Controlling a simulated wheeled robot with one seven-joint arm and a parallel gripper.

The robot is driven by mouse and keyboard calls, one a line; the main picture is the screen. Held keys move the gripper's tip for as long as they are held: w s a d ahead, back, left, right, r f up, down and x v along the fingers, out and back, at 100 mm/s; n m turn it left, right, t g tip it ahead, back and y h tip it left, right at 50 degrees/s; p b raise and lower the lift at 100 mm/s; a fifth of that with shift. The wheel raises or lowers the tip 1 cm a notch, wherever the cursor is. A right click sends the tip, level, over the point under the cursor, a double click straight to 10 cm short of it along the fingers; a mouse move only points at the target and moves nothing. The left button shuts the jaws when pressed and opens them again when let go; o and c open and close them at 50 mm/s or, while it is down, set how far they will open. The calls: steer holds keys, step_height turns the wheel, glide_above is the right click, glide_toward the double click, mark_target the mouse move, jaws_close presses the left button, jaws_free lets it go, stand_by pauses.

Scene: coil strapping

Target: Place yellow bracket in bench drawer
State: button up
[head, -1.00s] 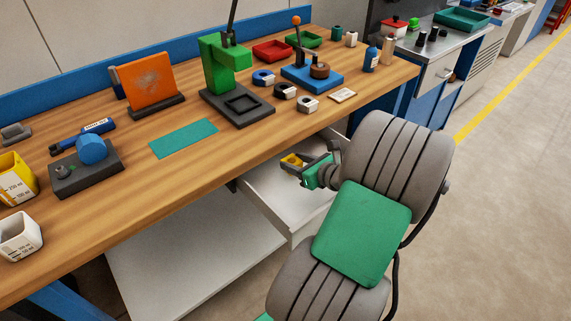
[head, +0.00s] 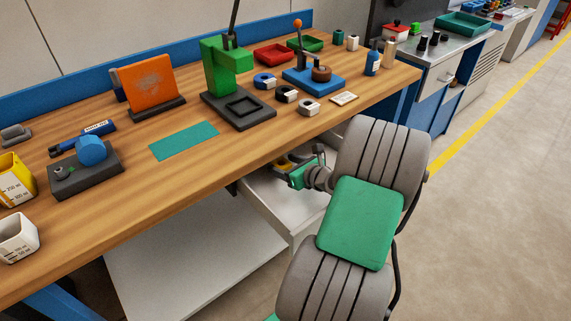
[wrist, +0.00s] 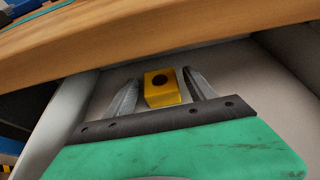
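The bench drawer (head: 268,200) is pulled out under the wooden bench, light grey inside. My gripper (head: 286,164) is low in the drawer opening, near the bench's front edge. In the wrist view, the yellow bracket (wrist: 162,92), a block with a dark round hole, lies between the two fingertips (wrist: 160,80), over the drawer's pale floor (wrist: 240,65). The fingers stand apart, with a narrow gap showing on each side of the bracket. In the head view the bracket is mostly hidden by the gripper and the bench edge.
The wooden bench edge (wrist: 140,50) overhangs the back of the drawer, close to my gripper. The bench carries a green press (head: 222,70), an orange plate (head: 150,83) and a teal mat (head: 184,141). The floor at right is clear.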

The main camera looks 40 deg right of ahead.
steer(key=shift+r, duration=0.1)
steer(key=shift+s+r, duration=0.2)
steer(key=p+v, duration=0.1)
steer(key=v, duration=0.6)
steer(key=shift+r, duration=0.1)
